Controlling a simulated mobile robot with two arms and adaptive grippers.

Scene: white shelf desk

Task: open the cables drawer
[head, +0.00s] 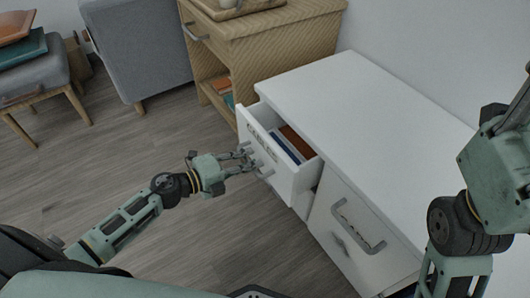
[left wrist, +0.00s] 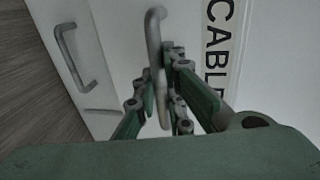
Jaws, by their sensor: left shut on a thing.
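The cables drawer (head: 289,180) of the white desk stands partly pulled out, with its lettered front towards my left arm. Its label (left wrist: 218,45) reads "CABLE" in the left wrist view, with the end cut off. Dark blue and brown flat items (head: 288,146) lie inside the drawer. My left gripper (head: 249,159) is at the drawer front, shut on the metal bar handle (left wrist: 153,35). The fingers (left wrist: 165,88) sit on both sides of the bar in the left wrist view. My right arm is at the right edge of the head view; its gripper is not in view.
The white desk top (head: 360,105) is bare. A lower white front with a bar handle (head: 357,232) is beside the drawer. A wooden cabinet (head: 265,45) stands behind, with a grey sofa (head: 140,45) to its left. The floor (head: 90,165) left of the desk is clear.

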